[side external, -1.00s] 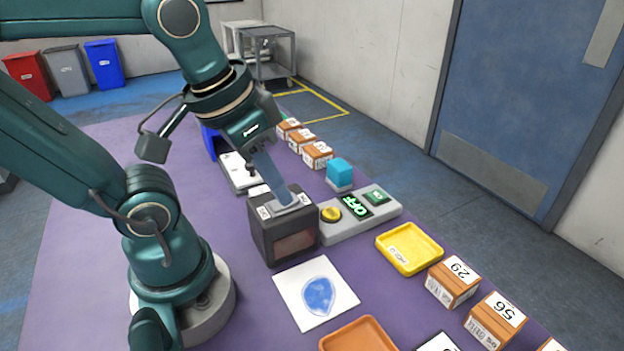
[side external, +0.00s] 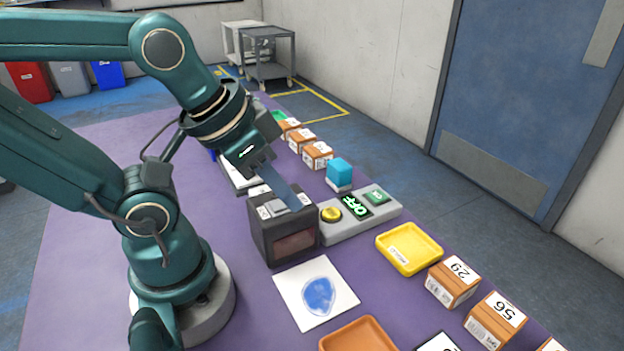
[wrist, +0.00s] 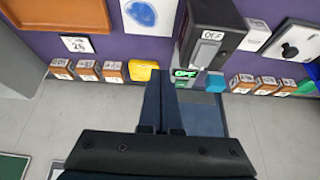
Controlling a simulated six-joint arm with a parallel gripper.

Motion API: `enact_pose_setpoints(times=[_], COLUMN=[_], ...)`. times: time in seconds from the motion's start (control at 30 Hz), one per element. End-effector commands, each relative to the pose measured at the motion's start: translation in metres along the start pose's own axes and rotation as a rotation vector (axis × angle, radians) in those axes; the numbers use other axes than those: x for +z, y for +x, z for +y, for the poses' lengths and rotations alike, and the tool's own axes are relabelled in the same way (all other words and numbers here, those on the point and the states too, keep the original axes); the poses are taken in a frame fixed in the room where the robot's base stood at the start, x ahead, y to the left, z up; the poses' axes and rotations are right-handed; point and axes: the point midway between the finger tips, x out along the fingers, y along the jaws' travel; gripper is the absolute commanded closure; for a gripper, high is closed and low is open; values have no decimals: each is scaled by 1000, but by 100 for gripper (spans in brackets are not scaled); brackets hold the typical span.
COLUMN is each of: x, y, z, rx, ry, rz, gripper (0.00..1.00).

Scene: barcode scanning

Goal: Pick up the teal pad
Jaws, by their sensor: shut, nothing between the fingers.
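The teal pad (side external: 339,170) is a small rounded block on a white base, standing behind the grey control panel. In the wrist view the teal pad (wrist: 215,84) lies right of the fingers, beside the black box. My gripper (side external: 295,206) is shut and empty. In the side view its fingertips overlap the top of the black box (side external: 283,238), left of the teal pad and apart from it. I cannot tell whether they touch the box. In the wrist view my gripper (wrist: 161,75) points toward the panel.
The grey control panel (side external: 385,215) has a yellow button and a green OFF display. A yellow tray (side external: 410,248), an orange tray (side external: 358,338) and labelled boxes (side external: 453,283) lie toward the front right. More boxes (side external: 318,155) stand behind the pad.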

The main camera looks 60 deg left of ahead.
Motion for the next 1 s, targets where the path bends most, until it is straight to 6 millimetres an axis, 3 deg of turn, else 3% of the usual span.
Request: enact_pose_setpoints(times=[0.37, 0.63, 0.93, 1.0], x=[0, 0, 1, -7], y=[0, 0, 0, -6], z=[0, 0, 0, 0], rx=[0, 0, 0, 2], ry=[0, 0, 24, 64], rz=[0, 0, -4, 17], gripper=[100, 1, 0, 0])
